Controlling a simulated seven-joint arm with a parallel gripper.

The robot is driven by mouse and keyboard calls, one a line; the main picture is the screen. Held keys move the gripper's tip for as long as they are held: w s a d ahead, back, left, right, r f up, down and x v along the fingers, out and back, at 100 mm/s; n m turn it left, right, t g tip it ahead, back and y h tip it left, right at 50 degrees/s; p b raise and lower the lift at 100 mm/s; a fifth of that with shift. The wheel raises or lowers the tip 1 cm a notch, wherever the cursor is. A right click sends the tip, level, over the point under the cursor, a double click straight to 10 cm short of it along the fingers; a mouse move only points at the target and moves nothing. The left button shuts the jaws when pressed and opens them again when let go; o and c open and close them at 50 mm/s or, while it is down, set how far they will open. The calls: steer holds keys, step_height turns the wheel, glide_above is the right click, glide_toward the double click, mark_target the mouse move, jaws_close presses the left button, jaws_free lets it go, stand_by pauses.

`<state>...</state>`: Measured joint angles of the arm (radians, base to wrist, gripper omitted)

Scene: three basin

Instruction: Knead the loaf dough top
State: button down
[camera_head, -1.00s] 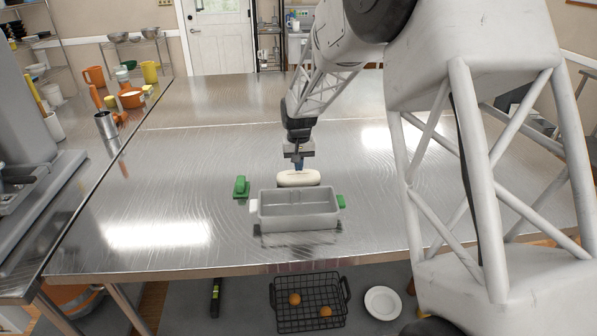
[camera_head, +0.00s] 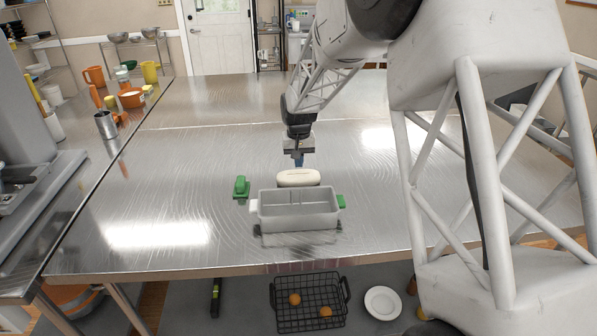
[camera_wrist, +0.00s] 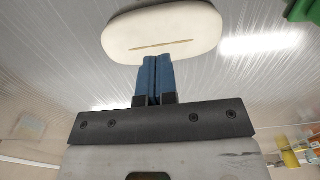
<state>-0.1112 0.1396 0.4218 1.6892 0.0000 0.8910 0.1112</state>
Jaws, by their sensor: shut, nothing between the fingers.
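The loaf dough (camera_head: 298,178) is a pale oval with a slit along its top. In the wrist view the dough (camera_wrist: 162,32) fills the top middle. My gripper (camera_head: 299,162) is shut and empty, pointing down just behind and above the dough. In the wrist view its blue fingertips (camera_wrist: 156,62) are pressed together and appear close to the dough's edge. I cannot tell whether they touch it.
A green object (camera_head: 241,187) lies left of the tin, and another green piece (camera_head: 341,201) shows at its right end. A black wire basket (camera_head: 310,302) and a white plate (camera_head: 382,303) are below the table's front edge. The table (camera_head: 190,170) is clear to the left.

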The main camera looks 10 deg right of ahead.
mark_target(298, 174)
steer(key=shift+f, duration=1.7)
stand_by(0.4)
steer(key=shift+r, duration=0.15)
stand_by(0.6)
steer(key=shift+r, duration=1.35)
steer(key=shift+r, duration=0.15)
steer(key=shift+r, duration=2.85)
